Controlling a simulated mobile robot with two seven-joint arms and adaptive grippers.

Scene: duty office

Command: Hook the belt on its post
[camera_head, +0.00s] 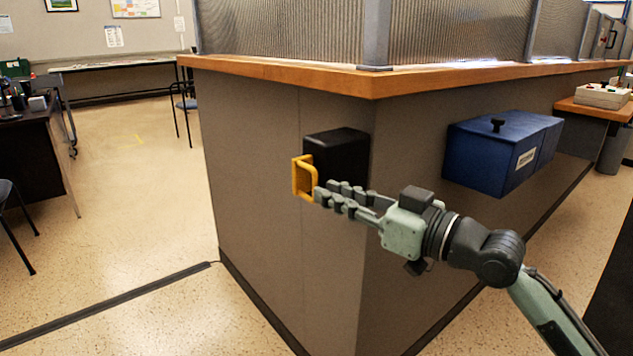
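A yellow loop-shaped handle (298,177) stands out from the left side of a black box (338,156) on the grey counter panel. The handle looks like the belt's end and the box like its housing; no strap shows. My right gripper (323,190) reaches in from the right, with its fingertips at the handle's lower right edge, in front of the black box. Its two fingers lie close together with a narrow gap. I cannot tell whether they grip the handle. My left gripper is not in view. I see no post that I can identify for the belt.
The counter's wooden top (285,70) overhangs the panel above my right gripper. A blue box (500,150) sticks out from the panel at the right. A black strip (110,304) runs along the floor at left. The floor (130,220) left of the counter is mostly free.

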